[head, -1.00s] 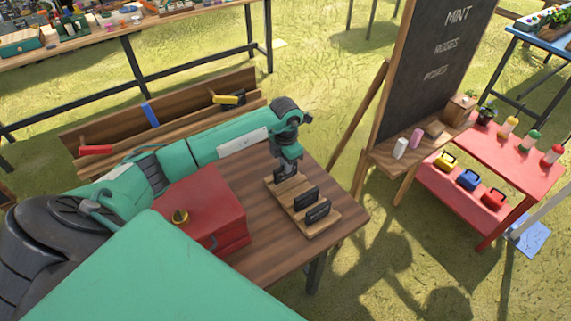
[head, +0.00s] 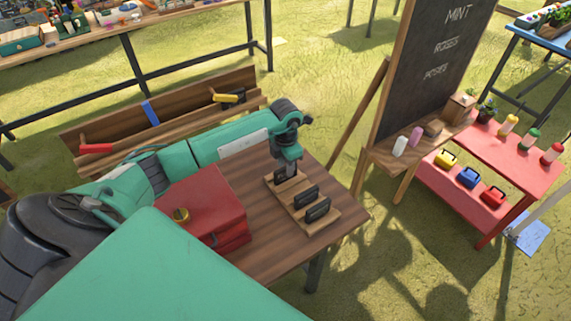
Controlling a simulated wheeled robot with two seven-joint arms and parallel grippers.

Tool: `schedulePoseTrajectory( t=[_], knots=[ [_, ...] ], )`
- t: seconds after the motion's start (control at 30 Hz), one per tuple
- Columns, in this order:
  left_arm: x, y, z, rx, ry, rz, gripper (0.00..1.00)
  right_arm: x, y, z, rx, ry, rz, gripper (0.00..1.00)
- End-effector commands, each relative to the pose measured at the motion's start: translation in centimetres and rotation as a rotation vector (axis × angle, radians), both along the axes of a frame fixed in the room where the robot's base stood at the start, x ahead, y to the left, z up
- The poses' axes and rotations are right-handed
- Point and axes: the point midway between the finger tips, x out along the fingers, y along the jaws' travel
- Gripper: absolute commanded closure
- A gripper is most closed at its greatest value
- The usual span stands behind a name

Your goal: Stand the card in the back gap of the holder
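The holder (head: 289,194) is a wooden board on the brown table, with several dark upright pieces along it. One dark piece (head: 286,174) stands at its back end, and two others, a middle one (head: 306,195) and a front one (head: 318,210), stand nearer. I cannot tell from this view which of these is the card and which are parts of the holder. My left gripper (head: 287,166) points down at the back end, right over or behind the back piece. Its fingertips are too small and partly hidden to tell open from shut. My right gripper is not in view.
A chalkboard easel (head: 430,70) and a red shelf (head: 455,190) stand to the right. The brown tabletop (head: 265,245) is bare in front of the holder.

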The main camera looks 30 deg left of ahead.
Motion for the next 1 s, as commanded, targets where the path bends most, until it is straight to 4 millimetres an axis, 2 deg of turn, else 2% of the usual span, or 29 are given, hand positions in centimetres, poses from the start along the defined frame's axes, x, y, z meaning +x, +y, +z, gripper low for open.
schedulePoseTrajectory(
  t=[0.4,0.5,0.7,1.0],
  knots=[
    [0.2,0.1,8.5,0.001,-0.007,0.0,0.65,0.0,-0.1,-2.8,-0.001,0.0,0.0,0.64],
    [0.1,0.1,10.1,0.001,-0.006,0.0,0.65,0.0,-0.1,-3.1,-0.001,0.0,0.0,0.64],
    [0.1,0.1,11.6,0.001,-0.003,0.0,0.65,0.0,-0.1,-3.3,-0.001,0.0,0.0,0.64],
    [0.1,0.0,11.8,0.0,-0.002,0.0,0.65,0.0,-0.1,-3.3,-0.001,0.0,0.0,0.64]
  ],
)
